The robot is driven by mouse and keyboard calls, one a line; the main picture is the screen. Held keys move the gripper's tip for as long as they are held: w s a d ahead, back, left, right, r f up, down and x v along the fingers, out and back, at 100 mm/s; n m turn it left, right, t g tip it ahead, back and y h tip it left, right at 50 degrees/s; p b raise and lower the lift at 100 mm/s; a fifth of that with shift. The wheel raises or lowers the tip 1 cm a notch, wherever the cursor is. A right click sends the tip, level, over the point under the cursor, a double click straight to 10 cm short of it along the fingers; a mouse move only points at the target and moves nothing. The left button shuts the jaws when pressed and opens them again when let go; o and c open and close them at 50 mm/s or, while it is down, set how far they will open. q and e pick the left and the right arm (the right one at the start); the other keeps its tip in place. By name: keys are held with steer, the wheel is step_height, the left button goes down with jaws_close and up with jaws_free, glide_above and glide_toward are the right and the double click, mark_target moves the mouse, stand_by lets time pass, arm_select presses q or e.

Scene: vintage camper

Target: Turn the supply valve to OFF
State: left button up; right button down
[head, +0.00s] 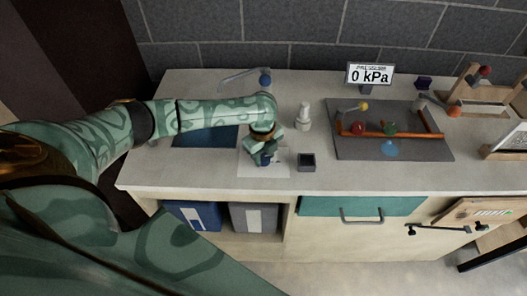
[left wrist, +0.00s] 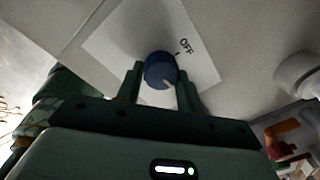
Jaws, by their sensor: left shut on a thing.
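The supply valve is a round blue knob (left wrist: 160,68) on a white plate (left wrist: 118,38). The plate carries the word OFF (left wrist: 186,46) and a short tick beside it. A pale pointer mark on the knob faces the lower right of the left wrist view, away from the OFF tick. My left gripper (left wrist: 163,86) has one finger on each side of the knob and is shut on it. In the head view my left gripper (head: 265,158) reaches down over the white plate (head: 250,168) and mostly hides the knob. My right gripper is out of view.
A small dark box (head: 306,162) and a white bottle-like object (head: 303,117) stand close right of the gripper. A grey board (head: 430,150) with copper pipes and coloured knobs lies further right. A display (head: 370,75) reads 0 kPa. A sink (head: 205,136) lies under my left arm.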

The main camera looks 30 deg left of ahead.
arm_select(q)
steer(key=n+p, duration=0.3)
steer(key=p, duration=0.1)
steer(key=n+p, duration=0.4)
steer(key=shift+w+d+r+p, duration=0.1)
steer(key=shift+r+p, duration=0.1)
steer(key=shift+p, duration=0.15)
steer(key=n+p, duration=0.3)
steer(key=n, duration=0.1)
steer(key=shift+f+n+y, duration=0.1)
steer(key=shift+n+y, duration=0.2)
steer(key=shift+w+n+p, duration=0.1)
steer(key=shift+n+p, duration=0.3)
steer(key=shift+n, duration=0.8)
steer(key=shift+f+n+p, duration=0.1)
steer(key=shift+n+p, duration=0.2)
steer(key=shift+n, duration=0.9)
steer(key=shift+w, duration=0.1)
steer(key=o, duration=1)
